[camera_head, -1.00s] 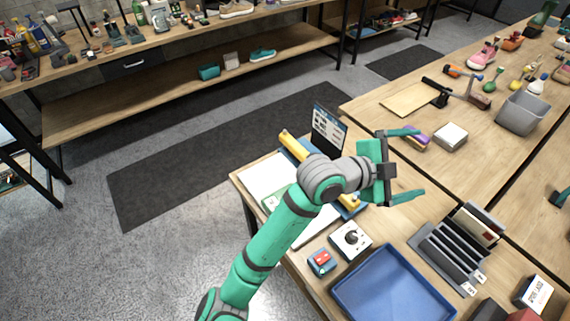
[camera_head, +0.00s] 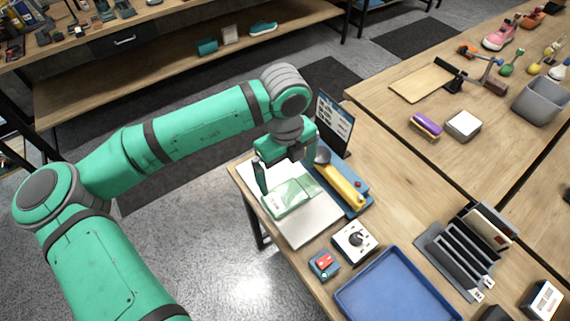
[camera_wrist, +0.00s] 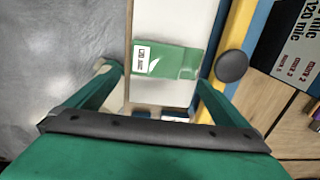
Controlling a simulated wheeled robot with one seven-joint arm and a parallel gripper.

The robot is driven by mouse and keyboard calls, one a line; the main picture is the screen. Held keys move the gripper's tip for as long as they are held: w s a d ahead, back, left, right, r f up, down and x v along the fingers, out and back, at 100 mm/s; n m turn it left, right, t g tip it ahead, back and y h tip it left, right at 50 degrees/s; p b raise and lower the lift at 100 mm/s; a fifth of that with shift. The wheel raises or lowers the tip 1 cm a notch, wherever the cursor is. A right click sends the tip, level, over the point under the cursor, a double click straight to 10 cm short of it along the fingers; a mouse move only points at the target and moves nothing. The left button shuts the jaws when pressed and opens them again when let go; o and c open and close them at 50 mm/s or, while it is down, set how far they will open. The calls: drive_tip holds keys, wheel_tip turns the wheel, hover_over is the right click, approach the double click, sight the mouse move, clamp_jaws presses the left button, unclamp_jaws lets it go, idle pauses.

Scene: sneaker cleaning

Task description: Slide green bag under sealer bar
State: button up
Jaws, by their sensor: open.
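The green bag (camera_head: 287,196) lies flat on a white board at the near left corner of the table. In the wrist view the bag (camera_wrist: 178,62) shows a white label and its right end reaches the sealer's edge. The sealer (camera_head: 345,187) has a blue base and a yellow bar with a dark round knob; the knob (camera_wrist: 231,66) also shows in the wrist view. I cannot tell if the bag's edge is under the bar. My gripper (camera_head: 287,176) points down above the bag, open, with its fingers apart and nothing between them.
A dial box (camera_head: 354,241), a small blue box with a red top (camera_head: 324,264) and a blue tray (camera_head: 345,299) stand to the right. A slotted grey rack (camera_head: 452,262) is further right.

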sight(285, 196)
drive_tip(key=f, duration=0.9)
drive_tip(key=shift+s+a, duration=0.1)
drive_tip(key=shift+a, duration=0.15)
drive_tip(key=shift+f, duration=0.85)
drive_tip(key=c, duration=0.7)
